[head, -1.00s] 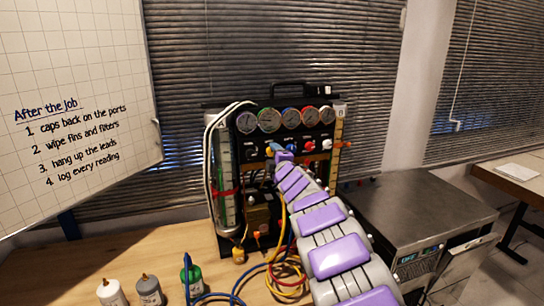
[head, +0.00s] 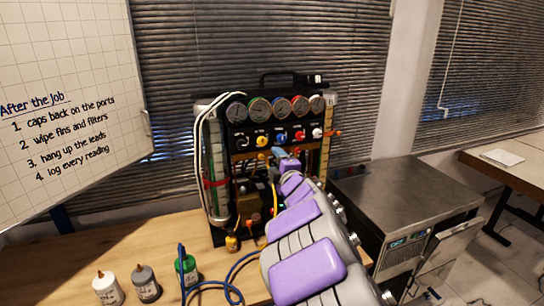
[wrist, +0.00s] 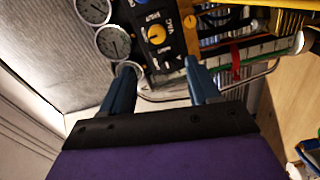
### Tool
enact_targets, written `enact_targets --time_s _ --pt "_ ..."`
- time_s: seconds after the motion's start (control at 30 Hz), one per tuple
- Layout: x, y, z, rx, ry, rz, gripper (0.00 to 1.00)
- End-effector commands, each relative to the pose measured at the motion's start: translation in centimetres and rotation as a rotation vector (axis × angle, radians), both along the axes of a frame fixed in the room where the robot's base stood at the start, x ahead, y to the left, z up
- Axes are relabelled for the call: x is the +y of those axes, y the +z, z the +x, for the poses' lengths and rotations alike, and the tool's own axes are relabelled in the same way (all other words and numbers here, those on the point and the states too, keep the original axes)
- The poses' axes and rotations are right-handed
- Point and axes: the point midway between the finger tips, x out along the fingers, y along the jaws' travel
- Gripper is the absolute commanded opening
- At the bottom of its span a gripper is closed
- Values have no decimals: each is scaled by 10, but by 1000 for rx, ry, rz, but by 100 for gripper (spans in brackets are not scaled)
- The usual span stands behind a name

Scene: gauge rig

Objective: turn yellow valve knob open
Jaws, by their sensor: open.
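The yellow valve knob (head: 262,141) is on the black panel below the row of gauges, between a black knob (head: 240,142) and a blue knob (head: 281,137). A yellow knob (wrist: 157,33) also shows in the wrist view, beyond and between my fingertips. My gripper (head: 283,157) has blue fingers and sits just below and right of the yellow knob in the head view. In the wrist view my gripper (wrist: 160,70) is open, with nothing between its fingers. The fingers appear apart from the knob; the exact distance is unclear.
Red (head: 299,135) and white (head: 316,132) knobs sit farther right. Pale hoses (head: 199,150) run down the rig's left side. A metal-topped unit (head: 400,200) stands right. My arm hides the rig's lower right.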

Motion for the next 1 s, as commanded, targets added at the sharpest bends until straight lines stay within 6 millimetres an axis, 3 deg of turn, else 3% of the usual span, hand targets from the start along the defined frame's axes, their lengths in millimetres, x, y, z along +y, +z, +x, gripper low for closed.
enact_targets --time_s 0.3,0.8,0.87,1.0 --pt "-8 1 -30 0 0 -1 61" --pt "-11 0 -35 4 -8 3 61" --pt "-17 2 -37 14 -31 14 61" --pt "-55 6 -52 94 -175 79 61"
